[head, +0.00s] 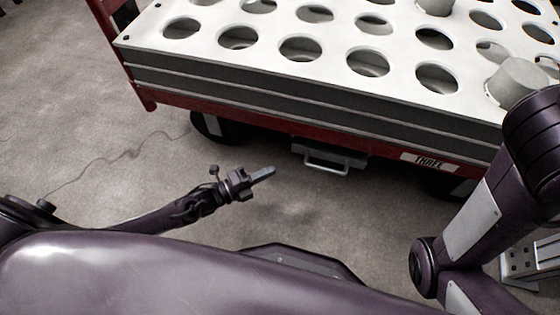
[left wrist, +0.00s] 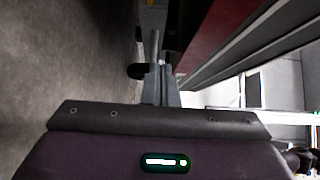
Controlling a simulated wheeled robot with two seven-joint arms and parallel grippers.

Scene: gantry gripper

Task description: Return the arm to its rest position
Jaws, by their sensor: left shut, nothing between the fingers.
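My left gripper (head: 263,174) hangs low over the floor in front of the cart, at the lower middle of the head view. Its fingers are together and empty, pointing right and slightly up in the picture. In the left wrist view the closed fingers (left wrist: 156,75) show at the upper middle, with nothing between them. My left arm comes in from the left at a low height. My right arm (head: 490,210) stands at the right edge of the head view, and its gripper is out of the picture.
A red cart (head: 290,124) with a white top plate (head: 205,55) full of round holes stands ahead. A grey cylinder (head: 520,82) sits at its right. A metal handle (head: 326,162) juts out below the front edge. Bare concrete floor (head: 90,110) lies to the left.

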